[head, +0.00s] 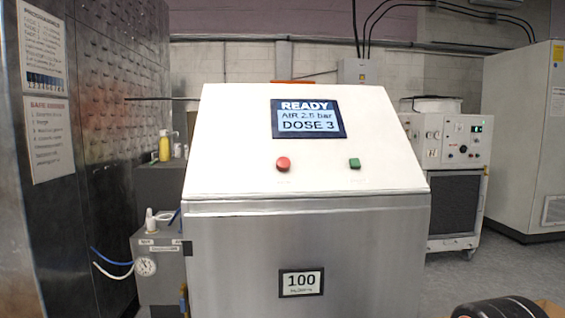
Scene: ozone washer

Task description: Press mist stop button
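A white sloped console panel (235,145) tops a steel cabinet (230,270) in the middle of the head view. The small labels under both buttons are too faint to read, so no text shows which one is the mist stop button. A screen (308,118) above them reads READY, AIR 2.5 bar, DOSE 3. My gripper is not recognisable in the view, and nothing touches or covers either button.
A steel wall with posted signs (50,140) stands close on the left. A grey unit with a gauge (145,267) and hoses sits beside the cabinet. A wheeled machine (453,180) and a tall pale cabinet (525,140) stand behind right. Dark rounded parts (498,308) show at bottom right.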

